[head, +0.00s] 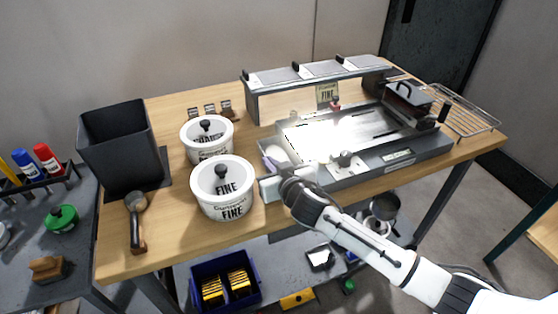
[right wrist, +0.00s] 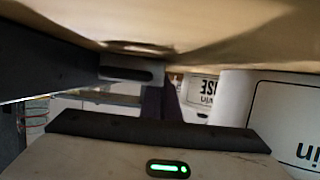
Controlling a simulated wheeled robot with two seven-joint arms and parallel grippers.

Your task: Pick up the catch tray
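The flat machine (head: 390,160) with a shiny steel top stands at the back right of the wooden table. A small pale grey piece (head: 274,154) shows at its left end; I cannot tell whether it is the catch tray or part of my gripper. My right gripper (head: 272,187) is low over the table at the machine's front left corner, just right of the front white tub. Its fingertips are not clear. In the right wrist view, a grey slotted part (right wrist: 130,73) shows ahead of my gripper; I see no clear grip on anything. My left gripper is out of view.
Two white lidded tubs, front (head: 223,203) and back (head: 207,150), stand left of my right gripper. A dark bin (head: 120,145) and a scoop (head: 136,222) are farther left. A wire rack (head: 462,112) lies at the right end. A blue crate (head: 226,305) sits below.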

